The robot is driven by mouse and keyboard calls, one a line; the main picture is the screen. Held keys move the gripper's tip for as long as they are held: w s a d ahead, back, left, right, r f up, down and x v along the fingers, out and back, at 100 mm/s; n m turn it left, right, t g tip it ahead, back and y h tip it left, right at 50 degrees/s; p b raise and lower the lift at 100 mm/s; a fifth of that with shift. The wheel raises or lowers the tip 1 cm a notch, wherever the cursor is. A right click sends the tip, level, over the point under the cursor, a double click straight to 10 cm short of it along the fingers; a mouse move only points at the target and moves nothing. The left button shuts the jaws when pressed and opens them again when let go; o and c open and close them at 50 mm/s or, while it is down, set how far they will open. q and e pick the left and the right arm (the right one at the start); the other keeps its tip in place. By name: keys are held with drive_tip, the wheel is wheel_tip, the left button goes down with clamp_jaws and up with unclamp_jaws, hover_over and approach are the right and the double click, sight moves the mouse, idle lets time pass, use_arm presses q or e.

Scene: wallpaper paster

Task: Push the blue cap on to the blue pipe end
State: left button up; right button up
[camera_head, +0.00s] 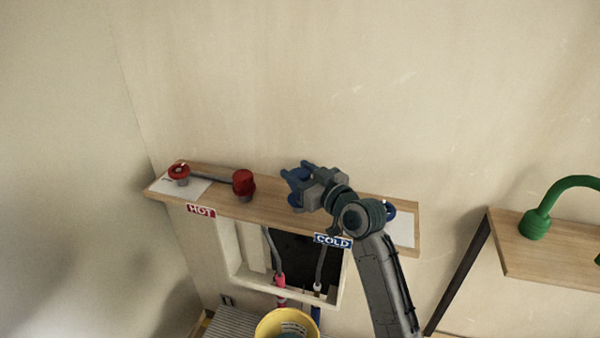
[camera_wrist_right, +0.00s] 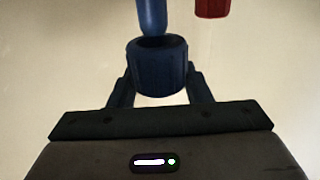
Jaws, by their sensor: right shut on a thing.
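In the right wrist view, the blue cap (camera_wrist_right: 160,68) is a short, dark blue ribbed cylinder with its open mouth toward the top of the picture. My right gripper (camera_wrist_right: 160,90) is shut on it, one finger on each side. The rounded blue pipe end (camera_wrist_right: 152,16) comes down from the top edge to the cap's mouth, slightly left of its middle. I cannot tell whether the tip is inside the cap. In the head view, my right gripper (camera_head: 296,188) is over the wooden shelf, with blue parts around its fingers; cap and pipe are hard to separate there. My left gripper is not in view.
The wooden shelf (camera_head: 270,208) holds a red valve (camera_head: 178,172) and a red cap (camera_head: 243,181) left of my gripper, and a blue valve (camera_head: 389,210) behind my arm. A yellow bucket (camera_head: 286,324) stands below. A green pipe (camera_head: 535,222) is at right.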

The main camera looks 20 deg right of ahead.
drive_tip(key=shift+f+b, duration=0.7)
drive_tip(key=shift+f, duration=0.2)
idle(0.4)
drive_tip(key=o, duration=1.1)
drive_tip(key=shift+r, duration=0.1)
drive_tip(key=shift+c, duration=0.2)
drive_tip(key=shift+s+d, duration=0.1)
drive_tip(key=shift+s, duration=0.1)
drive_tip(key=b+v, duration=0.2)
drive_tip(key=v, duration=0.6)
drive_tip(key=shift+s+d+b, duration=0.15)
drive_tip(key=shift+s+b, duration=0.2)
drive_tip(key=shift+v, duration=0.85)
drive_tip(key=shift+c, duration=0.4)
